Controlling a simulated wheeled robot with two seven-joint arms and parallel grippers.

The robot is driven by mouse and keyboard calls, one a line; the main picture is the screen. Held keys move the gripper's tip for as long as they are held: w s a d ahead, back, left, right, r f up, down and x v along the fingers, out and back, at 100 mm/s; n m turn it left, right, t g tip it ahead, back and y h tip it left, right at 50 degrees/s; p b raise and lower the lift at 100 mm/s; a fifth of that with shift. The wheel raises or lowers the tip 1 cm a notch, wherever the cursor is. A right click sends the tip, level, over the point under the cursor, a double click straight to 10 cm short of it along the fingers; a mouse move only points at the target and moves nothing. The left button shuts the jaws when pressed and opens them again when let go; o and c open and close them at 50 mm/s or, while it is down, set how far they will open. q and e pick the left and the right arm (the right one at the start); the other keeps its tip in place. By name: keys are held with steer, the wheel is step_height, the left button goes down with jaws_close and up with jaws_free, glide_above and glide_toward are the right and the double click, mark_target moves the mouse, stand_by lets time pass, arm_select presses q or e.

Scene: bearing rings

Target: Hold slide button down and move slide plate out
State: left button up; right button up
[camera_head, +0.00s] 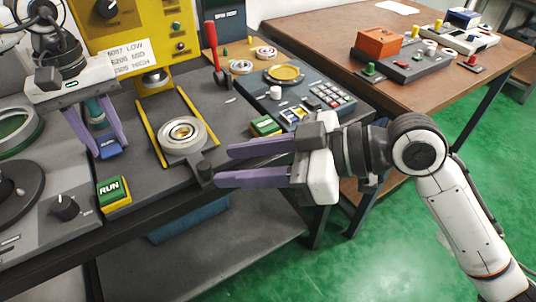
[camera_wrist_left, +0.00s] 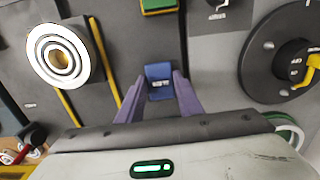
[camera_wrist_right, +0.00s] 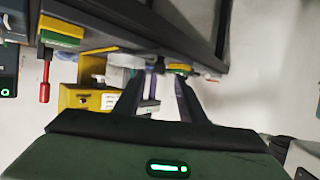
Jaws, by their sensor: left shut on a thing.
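The slide plate (camera_head: 182,137) is a round silver disc with a bearing ring at its centre, lying between two yellow rails. A dark handle (camera_head: 205,172) extends from its front right side. The left wrist view also shows the plate (camera_wrist_left: 58,56). The blue slide button (camera_head: 111,152) sits left of the rails. My left gripper (camera_head: 107,148) points down with its fingers on either side of the blue button, shut on it; the button shows in the left wrist view (camera_wrist_left: 159,82). My right gripper (camera_head: 222,166) is open and empty, its purple fingertips just right of the handle.
A green RUN button (camera_head: 112,191) is in front of the blue button. A yellow press (camera_head: 140,42) stands behind the rails. A control box with keypad (camera_head: 296,96) and red lever (camera_head: 213,50) are to the right. A dark knob (camera_head: 65,206) is at left.

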arm_select(q)
steer(key=shift+a, duration=0.1)
steer(key=o, duration=1.1)
arm_select(e)
steer(key=v, duration=0.7)
steer(key=shift+d, duration=0.15)
steer(key=shift+s, duration=0.1)
arm_select(q)
step_height(320, 180, up, 10)
steer(key=shift+r+p, duration=0.15)
steer(key=shift+p, duration=0.55)
arm_select(e)
steer(key=shift+r, duration=0.75)
arm_select(q)
step_height(320, 180, up, 6)
steer(key=p, duration=0.6)
arm_select(e)
step_height(320, 180, up, 6)
steer(key=shift+r, duration=0.2)
